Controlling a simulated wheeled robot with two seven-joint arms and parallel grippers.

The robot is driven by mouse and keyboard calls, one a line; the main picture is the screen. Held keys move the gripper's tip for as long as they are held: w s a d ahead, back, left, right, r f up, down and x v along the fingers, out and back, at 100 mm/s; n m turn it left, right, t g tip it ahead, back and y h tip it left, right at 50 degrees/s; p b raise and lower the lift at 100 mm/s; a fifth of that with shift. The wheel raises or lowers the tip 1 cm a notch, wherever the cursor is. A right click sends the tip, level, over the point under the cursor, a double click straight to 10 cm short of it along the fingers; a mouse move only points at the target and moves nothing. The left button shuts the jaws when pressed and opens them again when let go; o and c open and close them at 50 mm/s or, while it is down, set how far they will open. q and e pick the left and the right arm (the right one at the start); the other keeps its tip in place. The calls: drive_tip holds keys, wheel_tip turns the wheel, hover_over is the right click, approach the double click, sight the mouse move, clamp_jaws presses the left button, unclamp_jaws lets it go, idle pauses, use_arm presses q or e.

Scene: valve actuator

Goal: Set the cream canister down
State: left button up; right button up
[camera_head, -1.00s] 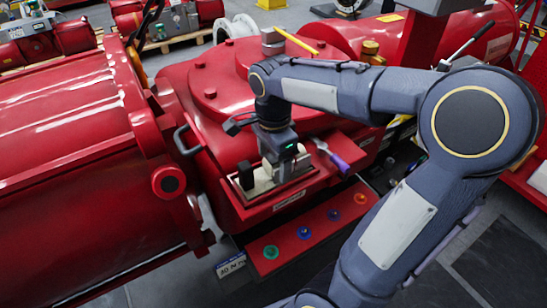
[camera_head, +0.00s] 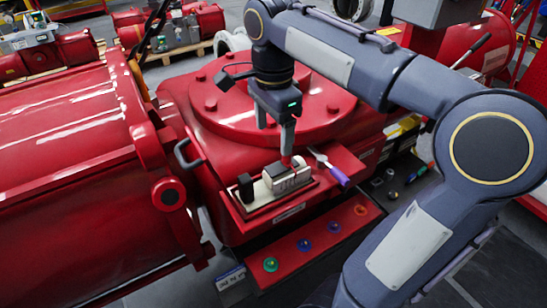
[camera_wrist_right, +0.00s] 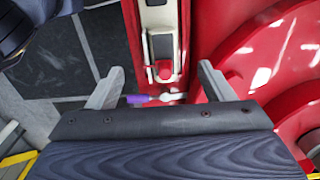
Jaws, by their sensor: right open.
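A pale cream-grey block-like object (camera_head: 286,178), which looks like the cream canister, rests in a shallow tray (camera_head: 255,213) on the red housing's ledge. My right gripper (camera_head: 274,138) is above it with its fingers spread and empty, apart from the object. In the right wrist view the open fingers (camera_wrist_right: 160,88) frame the tray area, where a grey-white object (camera_wrist_right: 162,45) with a red part shows. I cannot tell its full shape there. My left gripper is not in view.
A black block (camera_head: 245,187) stands at the tray's left end. A purple-handled tool (camera_head: 330,170) lies right of the tray. Coloured buttons (camera_head: 305,244) line the red panel below. A red cylinder (camera_head: 80,150) fills the left. A round flanged cover (camera_head: 225,115) is behind the gripper.

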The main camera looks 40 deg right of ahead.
drive_tip(key=s+a+f+n+t+y, duration=0.3)
drive_tip(key=s+a+f+n, duration=0.6)
drive_tip(key=n, duration=0.8)
drive_tip(key=s+f+t, duration=0.2)
drive_tip(key=s+f, duration=0.1)
drive_tip(key=f, duration=0.1)
drive_tip(key=shift+s+a+n+t+y, duration=0.25)
drive_tip(key=shift+a+n+t+y, duration=0.05)
drive_tip(key=shift+a+y, duration=0.1)
drive_tip(key=shift+c, duration=0.4)
